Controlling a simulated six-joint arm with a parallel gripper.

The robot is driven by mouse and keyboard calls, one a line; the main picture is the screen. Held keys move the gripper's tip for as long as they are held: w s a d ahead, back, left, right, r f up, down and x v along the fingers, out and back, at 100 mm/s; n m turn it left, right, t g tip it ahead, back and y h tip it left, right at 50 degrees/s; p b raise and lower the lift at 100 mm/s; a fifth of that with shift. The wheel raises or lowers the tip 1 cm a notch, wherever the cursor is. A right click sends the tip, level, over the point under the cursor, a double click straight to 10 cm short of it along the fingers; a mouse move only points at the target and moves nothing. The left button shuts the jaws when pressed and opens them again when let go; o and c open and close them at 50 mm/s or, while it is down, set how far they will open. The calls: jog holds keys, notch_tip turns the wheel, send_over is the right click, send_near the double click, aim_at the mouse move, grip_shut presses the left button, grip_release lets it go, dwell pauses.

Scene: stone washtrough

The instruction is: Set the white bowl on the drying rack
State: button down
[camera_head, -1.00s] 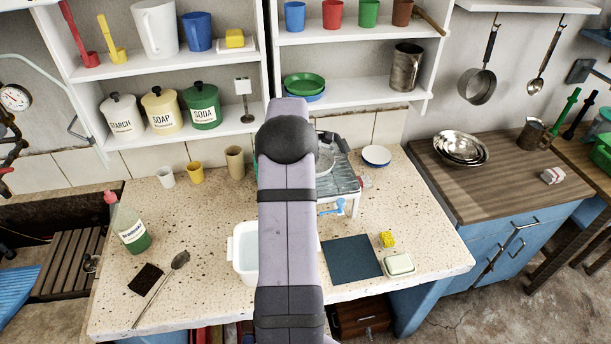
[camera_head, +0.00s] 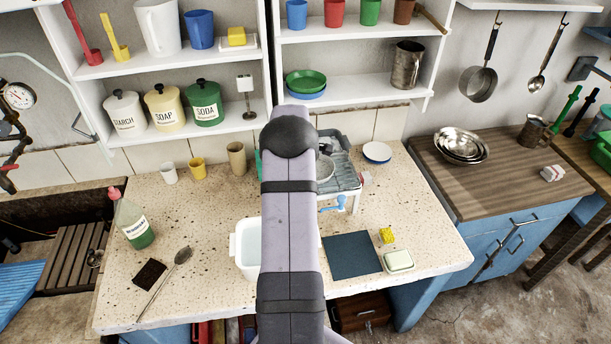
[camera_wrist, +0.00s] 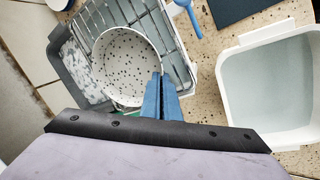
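The white bowl (camera_wrist: 128,62), dark-speckled inside, is over the wire drying rack (camera_wrist: 182,62) in the wrist view. I cannot tell whether it rests on the wires or hangs just above them. My gripper (camera_wrist: 161,84) has its two blue fingers close together at the bowl's near right rim, one on each side of it, and looks shut on it. In the head view my arm covers the gripper and part of the rack (camera_head: 346,178); a bit of the bowl (camera_head: 325,167) shows beside the arm.
A white basin (camera_head: 246,250) stands in front of the rack, partly behind my arm. A blue-handled brush (camera_head: 330,207) lies by the rack's front edge. A dark mat (camera_head: 352,256) is to the right, and a small blue-rimmed plate (camera_head: 377,152) is behind right. Shelves (camera_head: 350,92) hang above.

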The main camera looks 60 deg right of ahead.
jog(key=c, duration=2)
grip_release()
jog(key=b+v, duration=0.3)
jog(key=v, duration=0.9)
jog(key=shift+r, duration=0.15)
